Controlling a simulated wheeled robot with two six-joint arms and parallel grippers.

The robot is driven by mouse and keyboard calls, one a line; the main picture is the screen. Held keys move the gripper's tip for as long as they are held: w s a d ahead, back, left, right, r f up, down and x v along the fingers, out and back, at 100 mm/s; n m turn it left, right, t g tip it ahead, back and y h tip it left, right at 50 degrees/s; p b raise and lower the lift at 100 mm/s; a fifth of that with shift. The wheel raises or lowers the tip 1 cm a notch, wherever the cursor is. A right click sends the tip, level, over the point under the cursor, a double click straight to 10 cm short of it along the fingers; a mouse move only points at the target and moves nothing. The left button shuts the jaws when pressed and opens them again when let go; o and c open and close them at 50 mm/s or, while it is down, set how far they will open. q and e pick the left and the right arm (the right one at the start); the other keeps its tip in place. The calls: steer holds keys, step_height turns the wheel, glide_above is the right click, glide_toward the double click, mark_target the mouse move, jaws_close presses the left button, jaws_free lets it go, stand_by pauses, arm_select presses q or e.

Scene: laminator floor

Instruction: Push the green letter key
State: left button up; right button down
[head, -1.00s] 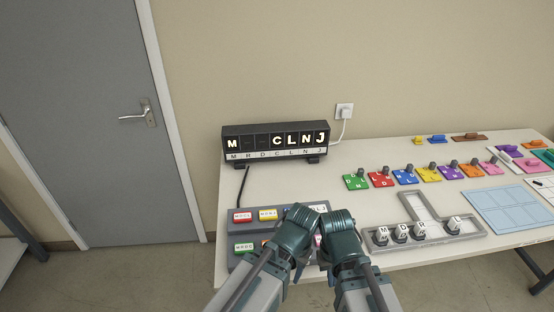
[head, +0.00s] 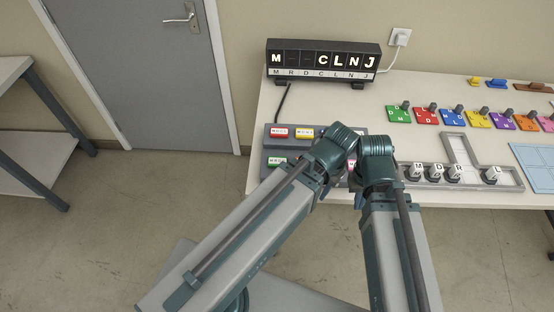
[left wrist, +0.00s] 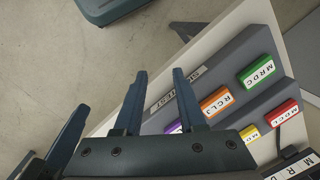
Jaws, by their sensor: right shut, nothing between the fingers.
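The green key (head: 277,161), with a white letter label, sits in the front row of a grey key panel (head: 273,145) at the table's left end. In the head view my left wrist covers the panel's right part.
Red (left wrist: 283,112), yellow (left wrist: 250,133) and orange (left wrist: 216,103) keys sit close to the green one. A black letter display (head: 322,62) stands behind the panel. Right of my grippers are a grey tray (head: 450,150) with letter blocks and a green knobbed plate (head: 398,114).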

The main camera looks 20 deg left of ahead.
arm_select(q)
jaws_close()
stand_by(1.4)
